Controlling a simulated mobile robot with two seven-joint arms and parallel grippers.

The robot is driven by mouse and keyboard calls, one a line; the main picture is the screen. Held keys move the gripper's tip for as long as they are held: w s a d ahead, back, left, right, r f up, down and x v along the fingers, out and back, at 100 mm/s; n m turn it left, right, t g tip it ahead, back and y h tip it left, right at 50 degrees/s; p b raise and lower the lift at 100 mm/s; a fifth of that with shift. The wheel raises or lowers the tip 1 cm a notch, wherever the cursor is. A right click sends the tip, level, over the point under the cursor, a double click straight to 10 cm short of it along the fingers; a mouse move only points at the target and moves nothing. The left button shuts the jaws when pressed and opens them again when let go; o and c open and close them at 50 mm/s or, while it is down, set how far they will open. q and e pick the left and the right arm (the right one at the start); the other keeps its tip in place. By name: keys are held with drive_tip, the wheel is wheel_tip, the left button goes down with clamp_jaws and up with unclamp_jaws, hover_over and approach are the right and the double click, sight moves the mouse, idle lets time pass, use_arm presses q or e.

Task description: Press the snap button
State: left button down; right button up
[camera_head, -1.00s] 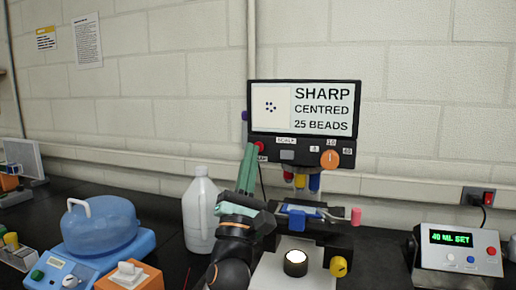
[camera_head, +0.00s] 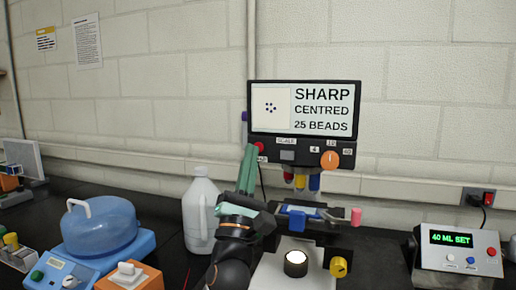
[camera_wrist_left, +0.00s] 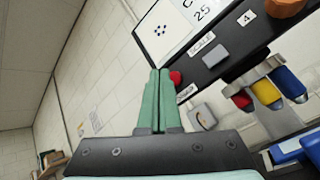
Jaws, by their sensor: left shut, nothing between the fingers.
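A red button (camera_head: 259,147) sits at the left end of the dark panel under the screen (camera_head: 303,108), with a small label below it, partly hidden by my gripper. My left gripper (camera_head: 250,149), with green fingers, is shut and empty, its tips beside the red button's left edge. In the left wrist view the shut fingertips (camera_wrist_left: 158,74) are just left of the red button (camera_wrist_left: 175,77). I cannot tell whether they touch it. The screen reads SHARP, CENTRED, 25 BEADS. My right gripper is not in view.
The panel also has a grey button (camera_head: 287,155) and an orange knob (camera_head: 330,159). Coloured objectives (camera_head: 300,181) hang below, over a stage with a lit lamp (camera_head: 296,263). A white jug (camera_head: 200,212) stands left of my arm; a control box (camera_head: 460,250) is at right.

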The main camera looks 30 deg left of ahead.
use_arm(q)
drive_tip(key=shift+w, duration=0.1)
idle(0.7)
drive_tip(key=shift+w+a, duration=0.1)
drive_tip(key=shift+w, duration=0.25)
drive_tip(key=shift+w+a, duration=0.1)
drive_tip(key=shift+w, duration=0.3)
idle(0.6)
drive_tip(key=shift+s, duration=0.1)
drive_tip(key=shift+s+d+p, duration=0.2)
drive_tip(key=shift+s+p, duration=0.1)
drive_tip(key=shift+s, duration=0.45)
drive_tip(key=s+p, duration=0.1)
drive_tip(key=s, duration=0.1)
drive_tip(key=s+d+p, duration=0.1)
drive_tip(key=s, duration=0.1)
drive_tip(key=shift+s, duration=0.4)
